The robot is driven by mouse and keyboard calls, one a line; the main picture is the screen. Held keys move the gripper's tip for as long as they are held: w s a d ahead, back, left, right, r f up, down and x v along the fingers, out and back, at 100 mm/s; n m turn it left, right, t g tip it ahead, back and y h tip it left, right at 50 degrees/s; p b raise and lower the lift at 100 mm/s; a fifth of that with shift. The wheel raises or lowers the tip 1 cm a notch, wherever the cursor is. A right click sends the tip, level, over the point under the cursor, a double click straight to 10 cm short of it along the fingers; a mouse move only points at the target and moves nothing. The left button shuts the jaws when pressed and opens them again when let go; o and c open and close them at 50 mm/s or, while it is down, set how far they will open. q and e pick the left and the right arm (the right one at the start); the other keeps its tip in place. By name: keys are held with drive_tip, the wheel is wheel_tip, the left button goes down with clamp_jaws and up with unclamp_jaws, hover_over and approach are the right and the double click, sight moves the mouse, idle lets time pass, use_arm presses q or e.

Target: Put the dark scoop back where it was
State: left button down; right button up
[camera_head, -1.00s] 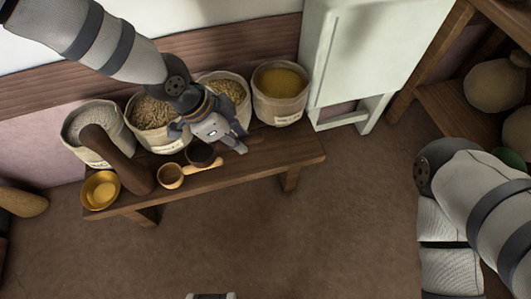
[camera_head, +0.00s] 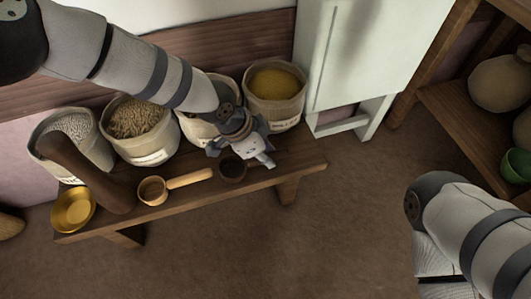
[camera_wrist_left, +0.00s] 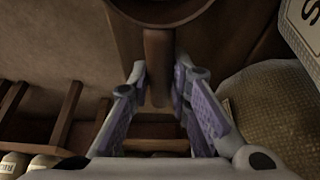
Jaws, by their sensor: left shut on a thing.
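The dark scoop (camera_head: 232,169) is at the front of the wooden bench, right of the light wooden scoop. My left gripper (camera_head: 262,158) is shut on its handle. In the left wrist view the handle (camera_wrist_left: 157,60) runs between the fingers, with the round bowl (camera_wrist_left: 160,12) beyond them at the top. In the head view the gripper hides the handle. I cannot tell whether the scoop touches the bench (camera_head: 300,163). My right gripper is out of view; only my right arm shows at the right.
The light wooden scoop (camera_head: 152,190) and a yellow bowl (camera_head: 73,209) stand on the bench's left half. A dark brown post-like thing (camera_head: 85,172) leans beside the bowl. Several grain sacks line the back, including a yellow-filled one (camera_head: 275,95). A pale cabinet (camera_head: 355,60) stands right.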

use_arm(q)
drive_tip(key=c, duration=1.5)
unclamp_jaws()
drive_tip(key=shift+f, duration=0.15)
drive_tip(key=p+v, duration=0.4)
drive_tip(key=v, duration=0.8)
drive_tip(key=shift+r, duration=0.25)
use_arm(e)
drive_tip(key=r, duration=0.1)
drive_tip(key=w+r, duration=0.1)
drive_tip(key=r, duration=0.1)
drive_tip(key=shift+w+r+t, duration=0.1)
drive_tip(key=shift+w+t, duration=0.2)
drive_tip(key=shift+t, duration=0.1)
use_arm(q)
drive_tip(key=shift+r, duration=0.1)
